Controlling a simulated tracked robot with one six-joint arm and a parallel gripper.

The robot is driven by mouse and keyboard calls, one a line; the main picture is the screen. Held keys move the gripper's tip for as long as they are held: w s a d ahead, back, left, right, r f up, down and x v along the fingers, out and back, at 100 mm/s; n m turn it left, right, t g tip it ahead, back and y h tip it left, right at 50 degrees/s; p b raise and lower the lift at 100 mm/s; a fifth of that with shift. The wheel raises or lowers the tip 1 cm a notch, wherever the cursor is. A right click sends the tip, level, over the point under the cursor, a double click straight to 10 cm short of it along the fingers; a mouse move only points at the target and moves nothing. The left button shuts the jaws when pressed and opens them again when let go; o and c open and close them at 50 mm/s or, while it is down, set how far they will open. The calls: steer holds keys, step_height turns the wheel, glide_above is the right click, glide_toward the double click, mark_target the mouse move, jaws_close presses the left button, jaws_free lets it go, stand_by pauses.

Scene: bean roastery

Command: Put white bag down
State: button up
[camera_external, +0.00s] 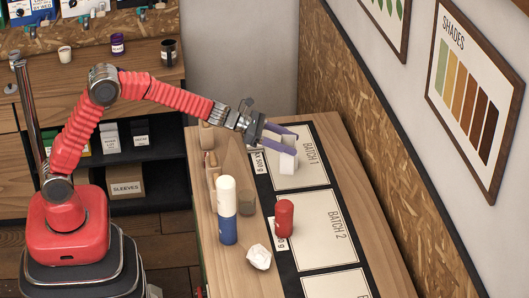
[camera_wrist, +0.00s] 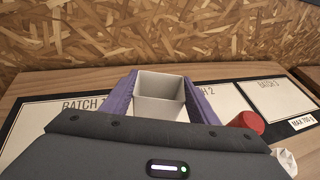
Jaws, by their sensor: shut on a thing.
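The white bag (camera_external: 288,161) is a small, pale, open-topped block shape at the Batch 1 panel (camera_external: 312,152) of the mat. My gripper (camera_external: 281,138) is shut on it, with a purple finger on either side. In the wrist view the bag (camera_wrist: 160,92) stands upright between the purple fingers, its open top showing and its lower part hidden by my gripper's dark body. I cannot tell whether its bottom touches the mat.
A white-and-blue cylinder (camera_external: 227,212), a brownish cup (camera_external: 247,204) and crumpled white paper (camera_external: 259,257) are left of the panels. The wall borders the counter's right side. Batch 1 is otherwise clear.

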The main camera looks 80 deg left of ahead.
steer(key=s+a+m+g+h, duration=0.2)
steer(key=s+a+m+h, duration=0.2)
steer(key=a, duration=0.3)
steer(key=s+d+m+g+h, duration=0.4)
steer(key=s+d+m+g, duration=0.1)
steer(key=s, duration=0.6)
steer(key=shift+s+r+m+g, duration=0.15)
steer(key=shift+r+m+g, duration=0.25)
steer(key=shift+m, duration=0.2)
step_height(320, 180, down, 6)
steer(key=shift+f, duration=0.15)
steer(key=shift+f, duration=1.9)
